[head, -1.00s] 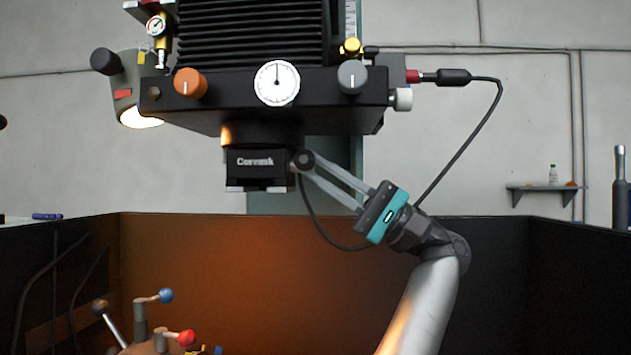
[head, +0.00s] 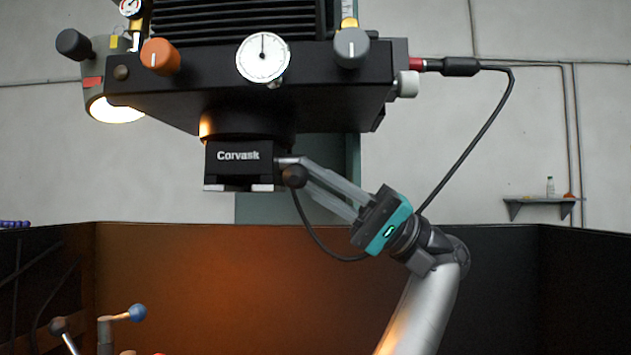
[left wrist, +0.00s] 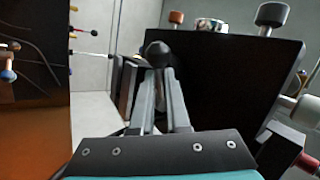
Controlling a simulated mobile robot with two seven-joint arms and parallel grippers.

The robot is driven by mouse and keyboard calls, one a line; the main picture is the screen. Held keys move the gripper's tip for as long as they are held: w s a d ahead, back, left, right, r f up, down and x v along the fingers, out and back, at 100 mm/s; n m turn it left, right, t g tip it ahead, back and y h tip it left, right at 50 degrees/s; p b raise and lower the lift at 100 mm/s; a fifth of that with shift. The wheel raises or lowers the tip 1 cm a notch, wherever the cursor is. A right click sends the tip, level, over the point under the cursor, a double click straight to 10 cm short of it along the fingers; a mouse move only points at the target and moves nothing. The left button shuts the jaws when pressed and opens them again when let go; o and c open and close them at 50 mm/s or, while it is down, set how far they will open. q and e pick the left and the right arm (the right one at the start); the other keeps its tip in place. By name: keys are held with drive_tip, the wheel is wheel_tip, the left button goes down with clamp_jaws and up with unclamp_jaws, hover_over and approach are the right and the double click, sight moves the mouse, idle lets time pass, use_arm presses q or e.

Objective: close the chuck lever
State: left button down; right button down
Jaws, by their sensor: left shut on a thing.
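The black chuck (head: 238,158), marked "Corvask", hangs under the machine head with pale jaws along its lower edge. The chuck lever's dark ball knob (head: 295,177) is just right of the chuck; it also shows in the left wrist view (left wrist: 157,53). My left gripper (head: 298,171) reaches up from the lower right, its long grey fingers shut on the knob. In the left wrist view the fingers (left wrist: 159,75) run up to the knob. The lever's rod is mostly hidden by the fingers. My right gripper is not in view.
The machine head (head: 200,88) with dial and knobs is close above the gripper. A black cable (head: 470,130) loops down behind my left arm. Dark low walls (head: 190,270) stand behind. Levers with a blue ball (head: 138,312) are at lower left. Space below the chuck is clear.

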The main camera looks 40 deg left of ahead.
use_arm(q)
drive_tip(key=c, duration=0.9)
unclamp_jaws()
drive_tip(key=shift+v, duration=3.75)
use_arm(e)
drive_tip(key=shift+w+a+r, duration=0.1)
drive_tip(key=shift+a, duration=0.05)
